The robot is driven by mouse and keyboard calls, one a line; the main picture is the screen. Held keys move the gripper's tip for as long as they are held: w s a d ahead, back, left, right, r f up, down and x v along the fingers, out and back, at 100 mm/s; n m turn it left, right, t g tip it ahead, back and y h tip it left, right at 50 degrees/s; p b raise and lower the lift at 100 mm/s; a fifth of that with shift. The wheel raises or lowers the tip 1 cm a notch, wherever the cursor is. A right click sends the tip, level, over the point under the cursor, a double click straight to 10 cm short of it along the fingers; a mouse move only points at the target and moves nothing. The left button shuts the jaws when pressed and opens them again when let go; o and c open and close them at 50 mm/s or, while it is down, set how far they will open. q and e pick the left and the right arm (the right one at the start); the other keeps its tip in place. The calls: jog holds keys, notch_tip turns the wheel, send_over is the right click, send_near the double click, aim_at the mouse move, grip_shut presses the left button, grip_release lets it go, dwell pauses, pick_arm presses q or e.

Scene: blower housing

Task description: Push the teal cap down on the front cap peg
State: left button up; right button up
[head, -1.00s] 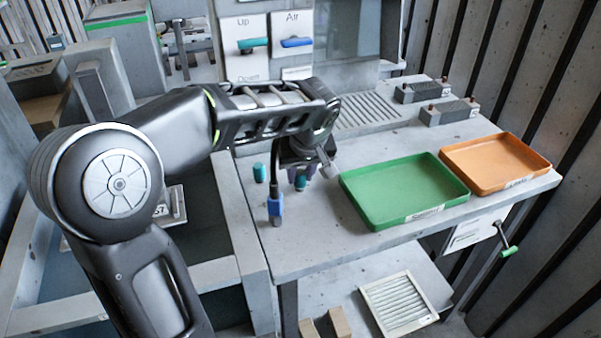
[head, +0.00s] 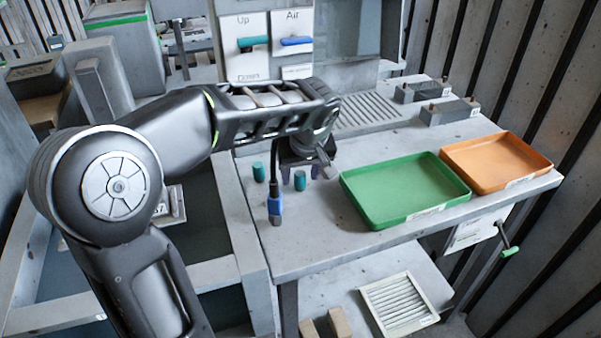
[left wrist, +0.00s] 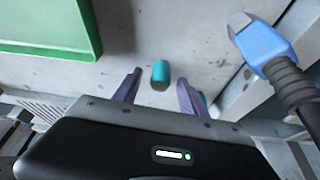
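Two teal caps stand upright on the grey bench: the nearer cap (head: 300,181) below my left gripper, and another cap (head: 258,172) to its left. My left gripper (head: 312,170) is above the nearer cap, its fingers partly hidden by the wrist in the head view. In the left wrist view the purple fingers (left wrist: 158,86) are spread, with a teal cap (left wrist: 160,74) between and just beyond their tips, apart from both. The other cap (left wrist: 203,99) is partly hidden behind the right finger. Any pegs under the caps are hidden. My right gripper is not in view.
A blue connector on a black cable (head: 275,207) is close in front of the caps. A green tray (head: 408,216) is right of the gripper, with an orange tray (head: 495,186) beyond. Bare bench lies between the caps and the green tray.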

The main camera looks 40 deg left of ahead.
pick_arm(q)
jog(key=v, duration=0.7)
jog(key=shift+r, duration=0.35)
jog(key=shift+s+d, duration=0.1)
jog(key=shift+d, duration=0.05)
dwell(0.3)
